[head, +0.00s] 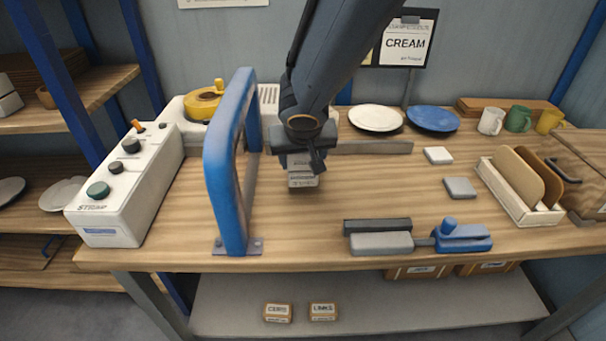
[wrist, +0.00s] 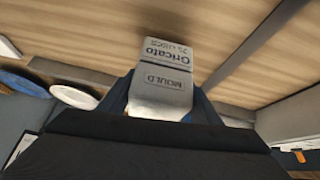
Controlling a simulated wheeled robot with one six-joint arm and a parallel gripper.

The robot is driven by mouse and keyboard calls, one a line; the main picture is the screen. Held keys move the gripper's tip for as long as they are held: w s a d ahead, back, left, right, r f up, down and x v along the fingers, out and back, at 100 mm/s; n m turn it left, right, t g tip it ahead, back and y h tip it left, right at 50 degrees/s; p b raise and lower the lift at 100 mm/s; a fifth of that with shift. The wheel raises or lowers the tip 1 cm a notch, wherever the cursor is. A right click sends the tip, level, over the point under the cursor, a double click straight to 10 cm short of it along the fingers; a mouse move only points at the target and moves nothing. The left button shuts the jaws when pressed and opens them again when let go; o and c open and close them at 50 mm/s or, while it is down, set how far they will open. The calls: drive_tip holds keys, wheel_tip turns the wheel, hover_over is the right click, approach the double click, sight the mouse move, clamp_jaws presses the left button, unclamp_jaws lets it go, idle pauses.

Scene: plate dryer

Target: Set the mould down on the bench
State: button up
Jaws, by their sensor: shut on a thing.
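The mould (head: 303,180) is a small pale grey block with printed labels. It also shows in the wrist view (wrist: 163,86), where the words "MOULD" and "Gricato" are readable upside down. My gripper (head: 304,167) is shut on the mould, with a dark finger on each side of it in the wrist view. The mould hangs beneath my gripper over the middle of the wooden bench (head: 350,195). I cannot tell how large the gap to the bench is. The mould's far side is hidden by my gripper.
A blue upright frame (head: 226,165) stands just left of my gripper. A white control box (head: 125,185) is at far left. A grey rail (head: 370,147) lies behind. A blue-handled clamp (head: 462,237) sits at the front edge. A rack (head: 515,195) is at right. Bare bench lies right of the mould.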

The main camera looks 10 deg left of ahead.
sight(302, 171)
drive_tip(key=shift+f+b, duration=0.7)
drive_tip(key=shift+f, duration=1.2)
drive_tip(key=shift+f, duration=0.15)
drive_tip(key=o, duration=1.7)
drive_tip(key=shift+s+r, duration=0.1)
drive_tip(key=shift+r, duration=0.25)
drive_tip(key=p+v, duration=0.2)
drive_tip(key=v, duration=0.9)
drive_tip(key=shift+s+d+r, duration=0.15)
drive_tip(key=shift+s, duration=0.05)
